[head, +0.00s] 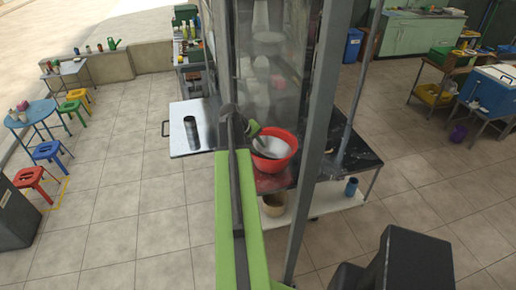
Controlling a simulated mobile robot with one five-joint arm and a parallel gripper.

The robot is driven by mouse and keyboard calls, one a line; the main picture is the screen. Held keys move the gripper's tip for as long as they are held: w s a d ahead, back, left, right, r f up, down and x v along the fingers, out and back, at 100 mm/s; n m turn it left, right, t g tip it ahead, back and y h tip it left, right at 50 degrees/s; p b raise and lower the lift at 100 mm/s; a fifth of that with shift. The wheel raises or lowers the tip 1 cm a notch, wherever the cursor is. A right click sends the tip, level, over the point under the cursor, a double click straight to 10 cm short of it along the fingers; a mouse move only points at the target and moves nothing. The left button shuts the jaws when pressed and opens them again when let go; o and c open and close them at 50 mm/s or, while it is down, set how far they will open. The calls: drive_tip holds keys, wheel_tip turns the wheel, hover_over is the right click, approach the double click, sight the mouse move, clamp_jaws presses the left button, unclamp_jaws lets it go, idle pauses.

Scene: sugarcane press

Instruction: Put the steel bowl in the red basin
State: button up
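The red basin (290,158) stands on the dark counter of the press cart, in the middle of the head view. A pale grey, shiny rounded shape that looks like the steel bowl (272,147) shows within the basin's rim. I cannot tell whether it rests on the bottom or is held above it. My gripper (256,134) is at the basin's left rim, close to the bowl's left edge. It is small and partly hidden by my own arm, so its fingers and any grip on the bowl cannot be made out.
A metal post (318,130) rises just right of the basin, and a glass panel (265,80) stands behind it. A tan pot (273,205) and a blue cup (351,187) are on the lower shelf (325,200). Open tiled floor lies to the left.

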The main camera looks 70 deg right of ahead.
drive_tip(key=p+v, duration=0.9)
drive_tip(key=v, duration=0.3)
drive_tip(key=w+a+f+n+t+y, duration=0.1)
drive_tip(key=w+a+n, duration=0.1)
drive_tip(key=w+a, duration=0.9)
drive_tip(key=w+a+f+n+t+y, duration=0.1)
drive_tip(key=w+a+t, duration=0.1)
drive_tip(key=w+a, duration=0.85)
drive_tip(key=w+a+n+y, duration=0.2)
drive_tip(key=a+n+y, duration=0.1)
drive_tip(key=a, duration=3.4)
drive_tip(key=shift+f, duration=0.5)
